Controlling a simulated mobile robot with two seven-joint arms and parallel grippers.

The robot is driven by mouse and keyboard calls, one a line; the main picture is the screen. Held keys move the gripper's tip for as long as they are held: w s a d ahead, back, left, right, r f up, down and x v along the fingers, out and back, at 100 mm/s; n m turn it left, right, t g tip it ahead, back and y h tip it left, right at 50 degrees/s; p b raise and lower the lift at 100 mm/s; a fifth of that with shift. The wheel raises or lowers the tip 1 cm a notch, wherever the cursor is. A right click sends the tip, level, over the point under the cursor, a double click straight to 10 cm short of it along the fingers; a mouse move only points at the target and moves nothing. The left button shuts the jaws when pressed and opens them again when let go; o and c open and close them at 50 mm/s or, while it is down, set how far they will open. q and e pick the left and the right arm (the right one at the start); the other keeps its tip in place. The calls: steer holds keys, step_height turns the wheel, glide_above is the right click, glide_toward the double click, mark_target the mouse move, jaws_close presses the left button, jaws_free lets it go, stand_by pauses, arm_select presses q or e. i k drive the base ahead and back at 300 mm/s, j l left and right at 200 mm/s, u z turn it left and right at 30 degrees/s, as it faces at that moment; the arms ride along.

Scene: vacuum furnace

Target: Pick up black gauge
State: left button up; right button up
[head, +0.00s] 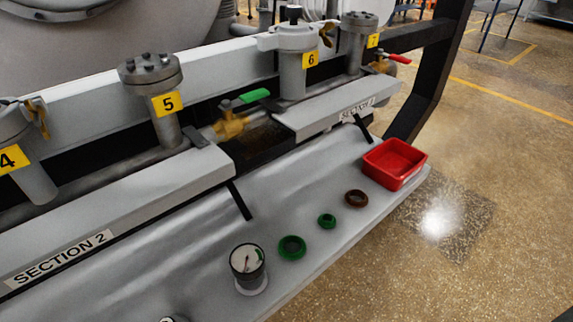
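The black gauge (247,263) has a black rim and a white dial face with a needle. It stands on the grey sheet-covered ledge (212,240) at the lower middle of the head view, with a pale base under it. Nothing touches it from above. Neither of my grippers shows in the head view.
Two green rings (292,248) (326,221), a brown ring (356,198) and a red bin (395,164) line the ledge to the right. A partly cut-off round item (174,318) is at the bottom edge. Pipes and a green-handled valve (237,115) stand behind.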

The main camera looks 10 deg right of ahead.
mark_target(247, 263)
steer(key=u, duration=2.55)
steer(key=z, duration=2.55)
steer(key=l+z, duration=0.3)
steer(key=k+l+z, duration=0.1)
steer(key=z, duration=0.25)
steer(key=l, duration=0.1)
